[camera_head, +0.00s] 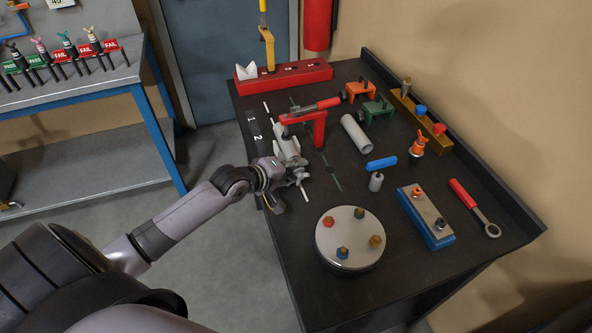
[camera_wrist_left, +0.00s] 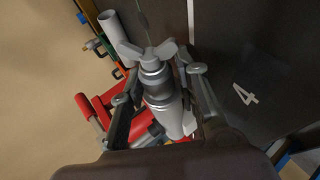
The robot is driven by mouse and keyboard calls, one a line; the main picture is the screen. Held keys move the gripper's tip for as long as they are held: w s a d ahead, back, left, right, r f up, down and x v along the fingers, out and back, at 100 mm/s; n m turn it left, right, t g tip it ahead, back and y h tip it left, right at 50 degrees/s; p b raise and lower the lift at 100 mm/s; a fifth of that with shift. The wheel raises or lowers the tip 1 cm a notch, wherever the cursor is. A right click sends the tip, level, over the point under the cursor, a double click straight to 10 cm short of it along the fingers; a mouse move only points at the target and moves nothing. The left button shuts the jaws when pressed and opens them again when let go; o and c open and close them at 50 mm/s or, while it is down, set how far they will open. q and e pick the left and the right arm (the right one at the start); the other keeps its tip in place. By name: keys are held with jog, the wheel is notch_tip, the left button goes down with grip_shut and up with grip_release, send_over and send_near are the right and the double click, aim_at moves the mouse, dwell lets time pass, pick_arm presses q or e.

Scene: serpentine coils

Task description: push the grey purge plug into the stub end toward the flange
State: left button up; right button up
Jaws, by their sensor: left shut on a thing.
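My left gripper (camera_head: 285,175) is at the near left edge of the dark bench. It is shut on the grey purge plug (camera_head: 299,176), around its body. In the left wrist view the plug (camera_wrist_left: 158,88) sits between the fingers (camera_wrist_left: 160,90), with its wings toward the top of the picture. A pale grey tube (camera_head: 286,147), which looks like the stub end, lies in line with the plug at the red clamp (camera_head: 318,128). The plug's inner end is hidden, so I cannot tell how deep it sits. I cannot make out the flange for certain. My right gripper is not in view.
A round plate with coloured bolts (camera_head: 323,247) stands at the bench's near side. A loose grey pipe (camera_head: 355,133), a blue bar (camera_head: 381,163) and a small grey cylinder (camera_head: 376,182) lie to the right. A red rack (camera_head: 309,71) is at the back.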

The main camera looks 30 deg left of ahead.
pick_arm(q)
jog(key=shift+w+a, duration=0.1)
jog(key=shift+w, duration=0.05)
jog(key=o, duration=1.3)
jog(key=shift+c, duration=0.2)
jog(key=v, duration=1.2)
